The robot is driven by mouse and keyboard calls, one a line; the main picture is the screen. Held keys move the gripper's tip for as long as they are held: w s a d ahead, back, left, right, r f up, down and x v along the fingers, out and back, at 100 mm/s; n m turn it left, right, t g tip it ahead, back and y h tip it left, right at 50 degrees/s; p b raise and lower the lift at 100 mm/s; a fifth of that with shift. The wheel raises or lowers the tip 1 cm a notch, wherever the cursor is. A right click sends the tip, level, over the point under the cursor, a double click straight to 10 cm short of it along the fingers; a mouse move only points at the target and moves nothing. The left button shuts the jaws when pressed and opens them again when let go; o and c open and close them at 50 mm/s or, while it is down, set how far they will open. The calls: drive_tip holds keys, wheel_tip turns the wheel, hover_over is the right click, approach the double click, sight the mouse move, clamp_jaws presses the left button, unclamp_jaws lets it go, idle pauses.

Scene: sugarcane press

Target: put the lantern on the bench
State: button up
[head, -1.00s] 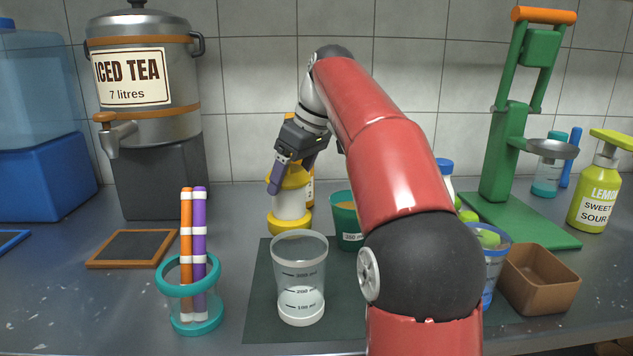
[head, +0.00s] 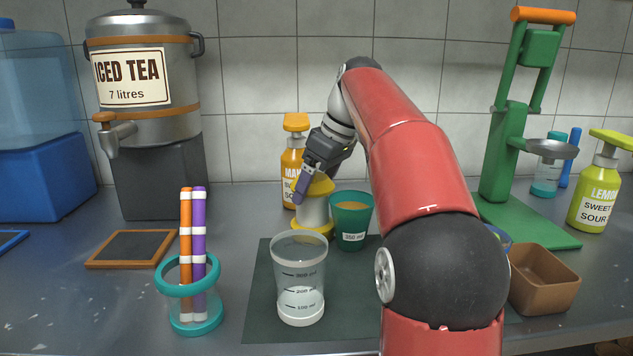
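The lantern (head: 314,210) has a yellow top, a pale middle and a yellow base. It is upright, behind the clear measuring cup and just left of the green cup. My gripper (head: 308,187) reaches down over the lantern's top, with one finger in front of it. The other finger is hidden. It appears shut on the lantern, which has shifted along with it. The grey bench (head: 230,222) runs beneath. I cannot tell whether the lantern's base touches it or hangs just above.
A clear measuring cup (head: 300,278) stands on a dark mat (head: 262,320), near a green cup (head: 352,218). A mango bottle (head: 292,165) is behind the lantern. A brown box (head: 543,280) and green press (head: 500,160) are right. Bench left of the mat is partly free.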

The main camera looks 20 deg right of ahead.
drive_tip(key=shift+o, duration=1)
drive_tip(key=shift+r, duration=0.15)
